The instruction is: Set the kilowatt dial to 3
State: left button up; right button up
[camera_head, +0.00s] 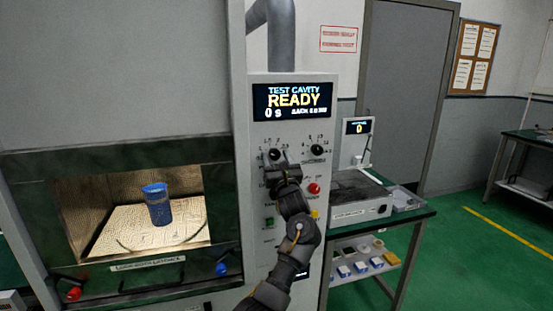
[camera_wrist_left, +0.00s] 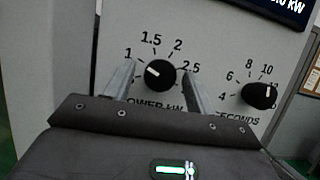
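The kilowatt dial (camera_wrist_left: 160,75) is a round black knob labelled as power in kW on the grey panel. Its white mark points up and left, close to the 1. The marks 1, 1.5, 2 and 2.5 show around it; no 3 is readable. In the head view the dial (camera_head: 274,155) sits just above my left gripper (camera_head: 273,168). In the left wrist view my left gripper (camera_wrist_left: 156,88) is open, its fingers on either side of the dial with visible gaps. Whether the fingertips reach the knob's depth is unclear. My right gripper is not in view.
The seconds dial (camera_head: 317,150) is close on the right, its mark pointing up. A red button (camera_head: 314,188) and a green button (camera_head: 270,222) are below. The display (camera_head: 292,101) reads READY. A blue cup (camera_head: 157,205) stands in the lit cavity at left.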

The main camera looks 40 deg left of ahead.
pick_arm(q)
jog(key=c, duration=0.9)
